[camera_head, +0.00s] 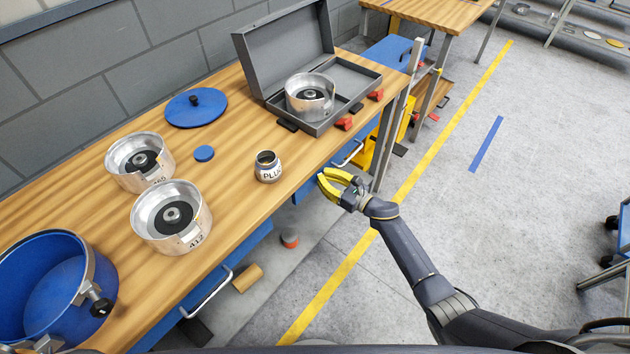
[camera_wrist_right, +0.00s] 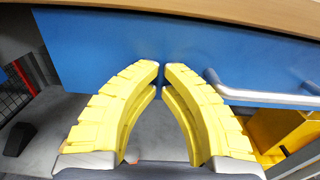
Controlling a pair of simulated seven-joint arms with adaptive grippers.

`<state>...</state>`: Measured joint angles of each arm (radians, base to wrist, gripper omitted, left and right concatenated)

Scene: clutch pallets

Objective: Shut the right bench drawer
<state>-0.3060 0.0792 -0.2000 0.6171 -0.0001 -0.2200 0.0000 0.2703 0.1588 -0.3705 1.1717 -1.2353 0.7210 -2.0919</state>
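The right bench drawer has a blue front with a silver bar handle (camera_head: 350,153), below the bench top's front edge. In the right wrist view its blue front (camera_wrist_right: 105,45) fills the upper part, with the handle (camera_wrist_right: 265,95) to the right of the fingers. How far it stands out cannot be told. My right gripper (camera_head: 325,178) is in front of the drawer, left of the handle. In the wrist view its yellow fingertips (camera_wrist_right: 162,67) meet almost together, holding nothing, close to the blue front; contact cannot be told. My left gripper is out of view.
The wooden bench (camera_head: 245,185) carries metal housings, a blue pot (camera_head: 60,270), a PLUG jar (camera_head: 267,167) and an open grey case (camera_head: 350,110). Another drawer handle (camera_head: 207,292) shows at lower left. A grey upright post (camera_head: 397,115) stands beside the right drawer.

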